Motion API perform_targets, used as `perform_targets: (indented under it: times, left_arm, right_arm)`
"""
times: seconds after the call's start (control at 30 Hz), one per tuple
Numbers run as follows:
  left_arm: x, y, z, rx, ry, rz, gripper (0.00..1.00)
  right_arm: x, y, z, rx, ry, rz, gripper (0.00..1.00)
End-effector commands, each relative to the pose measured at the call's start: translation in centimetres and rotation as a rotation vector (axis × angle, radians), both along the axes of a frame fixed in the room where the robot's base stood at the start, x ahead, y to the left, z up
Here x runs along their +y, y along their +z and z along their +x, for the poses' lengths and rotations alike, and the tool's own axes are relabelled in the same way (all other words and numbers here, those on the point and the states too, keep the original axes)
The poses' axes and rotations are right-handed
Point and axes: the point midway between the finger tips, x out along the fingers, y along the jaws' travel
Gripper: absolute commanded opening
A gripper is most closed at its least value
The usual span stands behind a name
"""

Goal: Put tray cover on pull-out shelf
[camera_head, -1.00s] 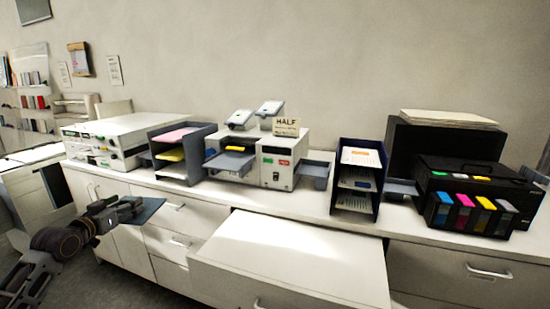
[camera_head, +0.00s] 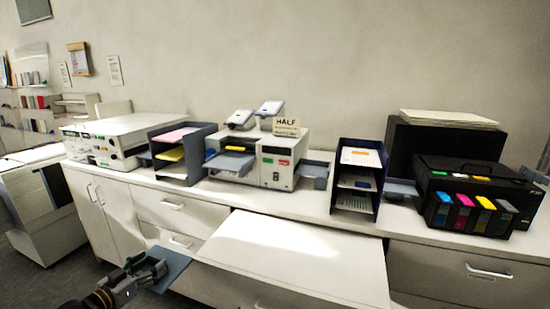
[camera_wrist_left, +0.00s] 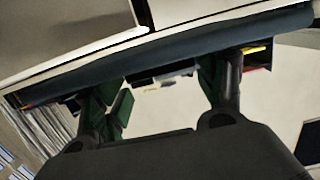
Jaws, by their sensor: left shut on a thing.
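The tray cover (camera_head: 171,268) is a flat dark blue-grey panel. My left gripper (camera_head: 157,266) is shut on its edge and holds it in the air, left of the pull-out shelf. In the left wrist view the cover (camera_wrist_left: 180,57) shows as a dark band across the fingers of my left gripper (camera_wrist_left: 165,90). The pull-out shelf (camera_head: 295,255) is a white surface extended from the counter front, bare on top. My right gripper is not in view.
On the counter (camera_head: 315,205) stand a white machine (camera_head: 275,165) with a HALF sign, two paper organizers (camera_head: 183,155) (camera_head: 357,180), and a black printer (camera_head: 470,195) with coloured cartridges. White drawers (camera_head: 160,212) lie behind the cover.

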Motion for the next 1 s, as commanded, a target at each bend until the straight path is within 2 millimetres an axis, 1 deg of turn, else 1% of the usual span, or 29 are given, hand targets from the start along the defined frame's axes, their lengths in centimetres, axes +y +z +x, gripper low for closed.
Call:
perform_targets:
  times: [0.03, 0.2, 0.33, 0.57, 1.0]
  left_arm:
    - [-0.8, -1.2, -1.0, 0.005, -0.025, 0.002, 0.45]
    - [-3.3, -4.4, -4.2, 0.004, -0.111, 0.0, 0.45]
    - [-4.9, -6.2, -6.3, 0.003, -0.168, -0.001, 0.45]
    - [-7.2, -8.5, -9.5, 0.0, -0.248, -0.001, 0.45]
    - [-8.3, -9.0, -9.9, -0.001, -0.176, -0.005, 0.45]
  right_arm:
    - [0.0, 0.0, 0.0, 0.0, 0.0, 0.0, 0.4]
    - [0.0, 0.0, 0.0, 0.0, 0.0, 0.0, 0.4]
    - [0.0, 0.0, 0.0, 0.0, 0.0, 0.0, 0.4]
    - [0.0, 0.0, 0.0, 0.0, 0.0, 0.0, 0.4]
    - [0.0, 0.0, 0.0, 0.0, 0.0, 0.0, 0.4]
